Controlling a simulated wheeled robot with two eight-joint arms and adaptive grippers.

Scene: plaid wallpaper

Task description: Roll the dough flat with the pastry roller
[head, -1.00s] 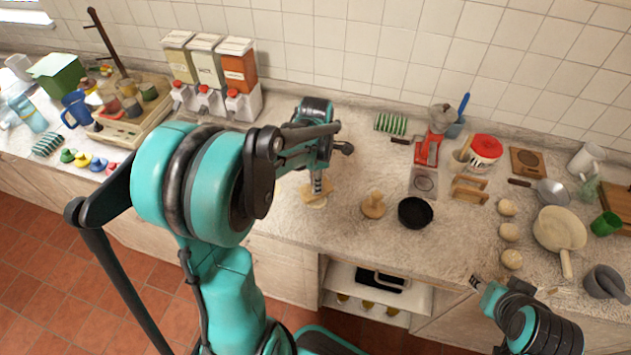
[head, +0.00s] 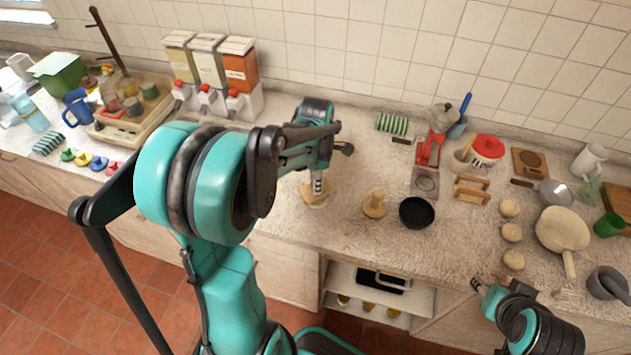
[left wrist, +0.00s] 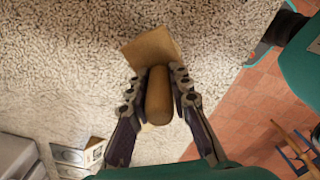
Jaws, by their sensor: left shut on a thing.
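My left gripper (head: 318,186) is low over the counter and shut on a brown wooden cylinder, which I take to be the pastry roller's handle (left wrist: 158,95). A broader tan block (left wrist: 150,48) lies at the cylinder's far end in the left wrist view. In the head view a tan, flat shape (head: 313,199) shows under the fingers; I cannot tell whether it is roller or dough. A pale edge shows beside the handle in the left wrist view, mostly hidden. Several pale dough-like balls (head: 512,233) sit on the counter at right. My right gripper (head: 478,285) is at the counter's front edge, its jaws unclear.
A wooden knobbed piece (head: 375,206) and a black bowl (head: 416,213) stand just right of my left gripper. Dispensers (head: 242,80) stand behind left. Counter in front of the bowl is clear.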

